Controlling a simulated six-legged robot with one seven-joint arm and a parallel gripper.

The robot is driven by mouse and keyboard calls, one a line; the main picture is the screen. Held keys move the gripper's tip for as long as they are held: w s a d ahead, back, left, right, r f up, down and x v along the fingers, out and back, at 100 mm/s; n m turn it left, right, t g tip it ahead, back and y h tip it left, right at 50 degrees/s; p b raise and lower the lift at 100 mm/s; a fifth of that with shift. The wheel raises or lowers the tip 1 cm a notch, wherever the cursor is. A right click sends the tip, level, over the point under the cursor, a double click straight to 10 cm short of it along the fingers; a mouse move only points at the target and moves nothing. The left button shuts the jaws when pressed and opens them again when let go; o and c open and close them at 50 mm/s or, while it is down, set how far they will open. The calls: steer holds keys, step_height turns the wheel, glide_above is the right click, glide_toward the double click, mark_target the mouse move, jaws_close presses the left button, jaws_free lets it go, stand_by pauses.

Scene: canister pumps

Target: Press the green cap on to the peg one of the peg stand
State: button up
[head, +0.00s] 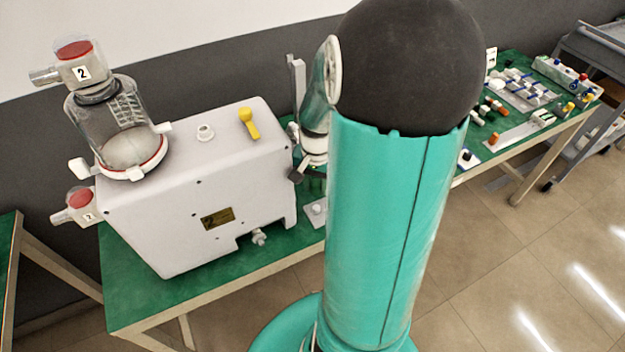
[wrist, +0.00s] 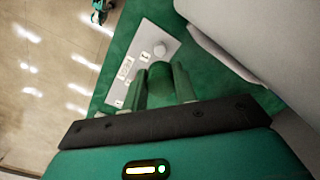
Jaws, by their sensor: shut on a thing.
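In the wrist view, my gripper (wrist: 160,70) has its two fingers closed on the green cap (wrist: 160,78), a dark green round piece between the fingertips. The peg stand (wrist: 146,37) is a pale grey plate lying on the green table top just beyond the fingers. The cap and fingers overlap the near part of the stand, so I cannot tell whether the cap touches a peg. In the head view, part of the stand (head: 316,212) shows beside my arm, which hides much of that area.
A white pump housing (head: 205,180) with a clear canister (head: 112,120) and a yellow lever (head: 249,122) stands left of my arm. Its pale wall (wrist: 245,40) is close on the wrist view's right. Small parts lie on the table (head: 500,120) farther right. Open floor lies in front.

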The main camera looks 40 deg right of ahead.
mark_target(316, 208)
steer(key=shift+s, duration=0.1)
stand_by(0.3)
steer(key=shift+a+f, duration=0.1)
steer(key=shift+f, duration=3.1)
steer(key=shift+f, duration=0.4)
steer(key=shift+r, duration=0.35)
steer(key=shift+f, duration=0.55)
stand_by(1.9)
steer(key=shift+r, duration=0.15)
